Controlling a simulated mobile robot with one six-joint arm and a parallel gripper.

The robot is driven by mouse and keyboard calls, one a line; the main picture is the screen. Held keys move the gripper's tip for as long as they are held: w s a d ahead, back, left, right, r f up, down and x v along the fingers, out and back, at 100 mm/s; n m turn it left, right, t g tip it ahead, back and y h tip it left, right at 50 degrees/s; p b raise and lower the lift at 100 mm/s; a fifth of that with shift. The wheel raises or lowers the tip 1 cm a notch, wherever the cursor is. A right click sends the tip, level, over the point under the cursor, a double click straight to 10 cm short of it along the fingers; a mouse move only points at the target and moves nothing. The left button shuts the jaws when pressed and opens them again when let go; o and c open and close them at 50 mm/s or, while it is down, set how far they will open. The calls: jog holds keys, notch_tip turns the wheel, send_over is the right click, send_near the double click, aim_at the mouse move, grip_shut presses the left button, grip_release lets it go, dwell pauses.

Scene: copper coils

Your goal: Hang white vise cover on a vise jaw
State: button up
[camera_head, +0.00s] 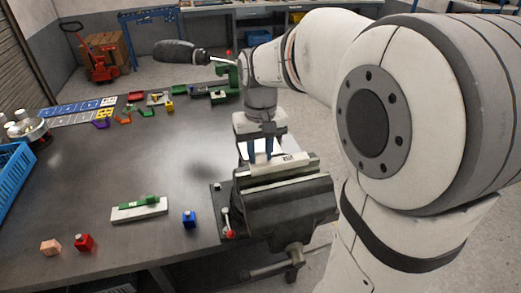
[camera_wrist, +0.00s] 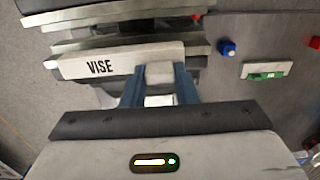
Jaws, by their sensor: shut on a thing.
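The white vise cover (camera_head: 283,164), marked VISE, also shows in the wrist view (camera_wrist: 82,66). It lies lengthwise along the top of the vise (camera_head: 285,205), at the far jaw in the head view. Whether it rests on that jaw or hovers just above it, I cannot tell. My gripper (camera_head: 262,155) is above the cover with its blue fingers pointing down. In the wrist view, the fingers (camera_wrist: 160,76) are shut on the cover's raised white block. The cover's underside is hidden.
The vise sits at the table's right edge. A blue block (camera_head: 189,219), a red block (camera_head: 84,242) and a green piece on a white plate (camera_head: 139,208) lie to its left. A blue crate (camera_head: 12,170) stands far left. The middle of the table is clear.

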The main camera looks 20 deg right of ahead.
jog(key=shift+f+b, duration=0.4)
jog(key=shift+f, duration=0.35)
dwell(1.4)
jog(key=o, duration=1.1)
jog(key=shift+c, duration=0.2)
jog(key=shift+r, duration=0.1)
jog(key=shift+r+p, duration=3.1)
jog(key=shift+r, duration=0.85)
jog(key=shift+s+f+t+b, duration=0.7)
jog(key=shift+s+f, duration=0.55)
jog(key=shift+s, duration=1.15)
jog(key=shift+s+f+t+b, duration=0.45)
jog(key=shift+s+f+b, duration=0.65)
jog(key=shift+s, duration=1.3)
jog(key=shift+s+f+t+b, duration=0.6)
jog(key=shift+s+f, duration=0.75)
jog(key=shift+s, duration=1.05)
